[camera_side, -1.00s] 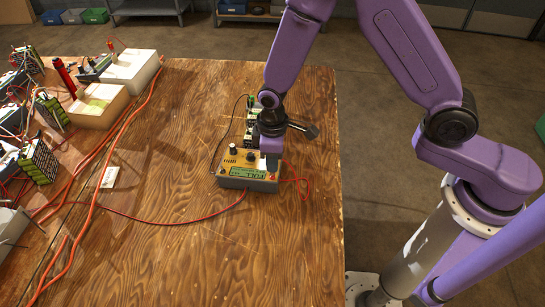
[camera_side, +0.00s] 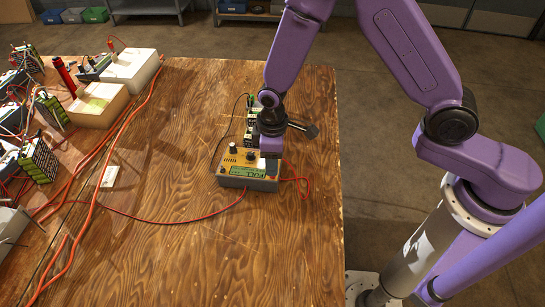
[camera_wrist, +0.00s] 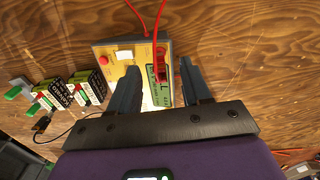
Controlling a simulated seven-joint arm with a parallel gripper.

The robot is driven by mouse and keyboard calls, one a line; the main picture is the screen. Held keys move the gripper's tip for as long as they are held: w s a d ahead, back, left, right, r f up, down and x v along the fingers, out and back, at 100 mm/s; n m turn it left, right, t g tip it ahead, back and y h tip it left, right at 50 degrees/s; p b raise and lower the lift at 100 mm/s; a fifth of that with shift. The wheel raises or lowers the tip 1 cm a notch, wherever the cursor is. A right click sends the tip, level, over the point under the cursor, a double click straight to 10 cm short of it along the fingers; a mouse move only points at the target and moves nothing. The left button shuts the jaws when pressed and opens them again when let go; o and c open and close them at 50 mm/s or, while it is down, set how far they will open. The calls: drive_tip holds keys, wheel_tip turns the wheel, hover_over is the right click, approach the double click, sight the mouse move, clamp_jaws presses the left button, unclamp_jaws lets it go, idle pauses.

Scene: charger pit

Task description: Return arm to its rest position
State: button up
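The charger (camera_side: 236,176) is a tan-faced grey box with a green display reading "FULL". It sits on the wooden table in front of my gripper. My gripper (camera_side: 268,165) points down over the charger's right side in the side view, with its fingertips partly hidden there. In the wrist view, the two fingers of my gripper (camera_wrist: 160,85) stand apart. The charger (camera_wrist: 105,70) lies beyond and between them, with a red plug (camera_wrist: 158,68) and its red wire showing in the gap. I cannot see either finger pressing on the plug.
Battery packs with green plugs (camera_wrist: 55,95) stand beside the charger and show partly behind my gripper in the side view. Red wires run along the table. More packs (camera_side: 38,160) and pale boxes (camera_side: 100,107) are at the left. The table's front middle (camera_side: 230,260) is clear.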

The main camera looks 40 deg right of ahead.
idle(0.4)
drive_tip(key=shift+o, duration=1)
drive_tip(key=shift+r, duration=0.1)
drive_tip(key=shift+r, duration=3.65)
